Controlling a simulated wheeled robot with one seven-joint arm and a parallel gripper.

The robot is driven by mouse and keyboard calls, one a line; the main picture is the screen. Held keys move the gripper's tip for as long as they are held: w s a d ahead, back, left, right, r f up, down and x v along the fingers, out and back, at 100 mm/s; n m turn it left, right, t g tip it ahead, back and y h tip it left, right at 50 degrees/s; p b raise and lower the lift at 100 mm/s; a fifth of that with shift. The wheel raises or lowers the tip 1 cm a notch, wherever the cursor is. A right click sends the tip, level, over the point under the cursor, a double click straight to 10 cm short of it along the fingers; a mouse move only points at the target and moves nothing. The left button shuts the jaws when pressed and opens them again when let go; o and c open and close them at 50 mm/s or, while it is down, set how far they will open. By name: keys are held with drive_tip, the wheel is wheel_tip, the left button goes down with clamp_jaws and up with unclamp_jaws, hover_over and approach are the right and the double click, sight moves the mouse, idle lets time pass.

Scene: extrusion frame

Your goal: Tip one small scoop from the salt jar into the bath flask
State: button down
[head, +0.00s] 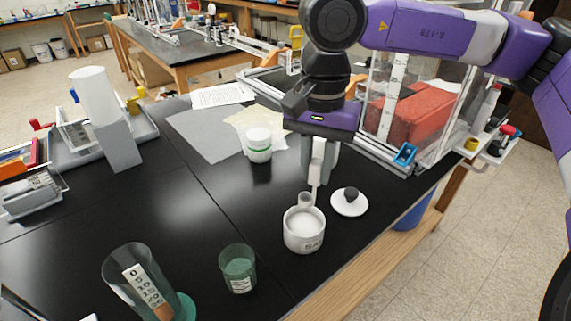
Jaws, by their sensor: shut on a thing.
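My gripper (319,165) points down behind the jar, shut on the handle of a pale scoop (316,176). The scoop's cup is at the jar's back rim; I cannot tell whether it is inside or above, or holds salt. A small glass vessel (239,270) with green liquid and a label stands left of the jar; I cannot confirm it is the bath flask.
A tall, tilted-looking labelled glass vessel (137,278) stands at the front left. An extrusion frame enclosure with a red block (415,110) is at right. Black bench left of centre is clear.

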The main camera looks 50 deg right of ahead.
sight(314, 197)
drive_tip(key=shift+s+f, duration=0.1)
drive_tip(key=shift+f, duration=0.05)
drive_tip(key=shift+f+b, duration=0.5)
drive_tip(key=shift+f, duration=1.1)
drive_tip(key=shift+f+b, duration=2.05)
drive_tip(key=shift+b, duration=0.4)
drive_tip(key=shift+r, duration=0.1)
drive_tip(key=shift+r+p, duration=2.35)
drive_tip(key=shift+r, duration=2.6)
